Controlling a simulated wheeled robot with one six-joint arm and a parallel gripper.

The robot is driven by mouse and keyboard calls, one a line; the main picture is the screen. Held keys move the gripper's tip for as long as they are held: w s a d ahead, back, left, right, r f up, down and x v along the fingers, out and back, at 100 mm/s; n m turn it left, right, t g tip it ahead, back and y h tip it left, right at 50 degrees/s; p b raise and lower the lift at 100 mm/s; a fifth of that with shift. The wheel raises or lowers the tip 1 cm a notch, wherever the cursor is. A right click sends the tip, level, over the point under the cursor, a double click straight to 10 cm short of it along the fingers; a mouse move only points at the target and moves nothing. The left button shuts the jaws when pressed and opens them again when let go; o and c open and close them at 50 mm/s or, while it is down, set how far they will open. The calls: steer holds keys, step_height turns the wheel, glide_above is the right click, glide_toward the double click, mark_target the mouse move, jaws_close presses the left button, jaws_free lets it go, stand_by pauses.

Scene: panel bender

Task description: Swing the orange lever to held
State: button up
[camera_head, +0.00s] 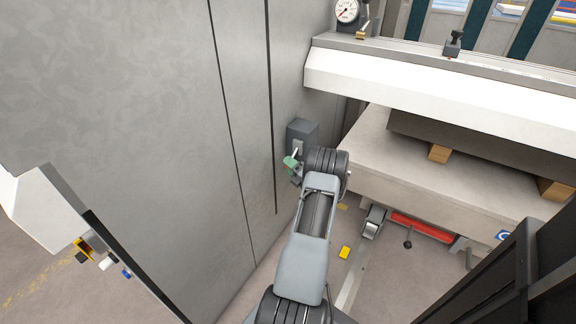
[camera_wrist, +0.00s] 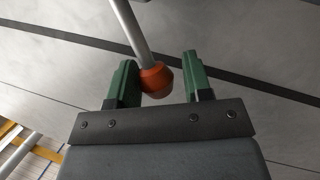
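The orange lever knob (camera_wrist: 156,80) sits at the end of a grey rod (camera_wrist: 134,32) in the wrist view. My gripper (camera_wrist: 157,76) has its two green fingers apart, one on each side of the knob. The left finger is close to the knob; I cannot tell if it touches. A gap shows between the knob and the right finger. In the head view my gripper (camera_head: 291,163) is beside a grey box (camera_head: 302,136) on the tall grey panel. The knob cannot be made out there.
The tall grey panel (camera_head: 170,120) stands left of my arm. A white beam (camera_head: 430,82) and a grey table (camera_head: 440,180) with wooden blocks are to the right. A pressure gauge (camera_head: 346,11) is at the top. A yellow piece (camera_head: 344,252) lies on the floor.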

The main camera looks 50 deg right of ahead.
steer(key=shift+o, duration=1.1)
steer(key=shift+w+a+r, duration=0.1)
steer(key=shift+w, duration=0.05)
steer(key=p+v, duration=0.2)
steer(key=v, duration=1.1)
steer(key=shift+s+p, duration=0.4)
steer(key=shift+a, duration=0.1)
